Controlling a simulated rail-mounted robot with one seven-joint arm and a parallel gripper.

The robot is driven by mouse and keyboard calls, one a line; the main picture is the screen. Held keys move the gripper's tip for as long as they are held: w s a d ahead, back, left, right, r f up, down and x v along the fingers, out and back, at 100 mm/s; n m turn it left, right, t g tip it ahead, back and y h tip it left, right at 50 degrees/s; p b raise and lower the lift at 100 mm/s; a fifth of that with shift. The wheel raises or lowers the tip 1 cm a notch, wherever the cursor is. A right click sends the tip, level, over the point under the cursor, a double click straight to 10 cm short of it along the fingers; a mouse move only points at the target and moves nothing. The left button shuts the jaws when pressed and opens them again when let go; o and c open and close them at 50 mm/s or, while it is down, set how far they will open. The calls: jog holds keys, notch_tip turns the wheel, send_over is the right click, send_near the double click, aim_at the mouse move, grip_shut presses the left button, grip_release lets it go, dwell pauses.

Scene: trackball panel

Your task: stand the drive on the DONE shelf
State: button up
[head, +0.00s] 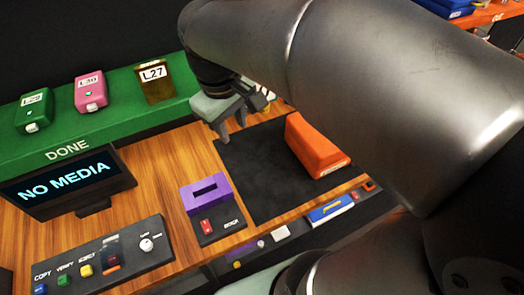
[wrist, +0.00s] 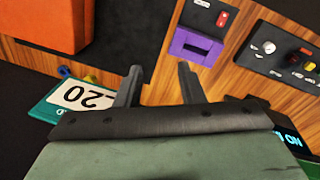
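A teal drive (wrist: 62,100) with a white label, seen upside down and seeming to end in 20, is at the left of the wrist view, partly covered by my gripper. In the head view my arm hides most of that spot. My gripper (head: 232,135) is open, with nothing between its fingers (wrist: 160,80); the drive is off to one side of them. The green DONE shelf (head: 115,135) holds a green drive (head: 35,112), a pink drive (head: 90,92) and a brown-gold drive (head: 155,80) labelled L27. Bare shelf shows between them.
An orange block (head: 312,145) lies on the dark mat (head: 245,175). A purple slot (head: 205,193), a NO MEDIA monitor (head: 65,185) and a button panel (head: 105,262) stand at the left. A blue item (head: 330,208) lies near the front edge.

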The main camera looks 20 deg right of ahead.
jog(key=s+d+f+m+y, duration=0.1)
jog(key=s+d+f+m, duration=0.2)
jog(key=s+f+m, duration=0.2)
jog(key=s+f, duration=0.3)
jog(key=s, duration=0.1)
jog(key=shift+d+f, duration=0.15)
jog(key=shift+d, duration=0.15)
notch_tip(320, 180, down, 4)
jog(key=b, duration=0.3)
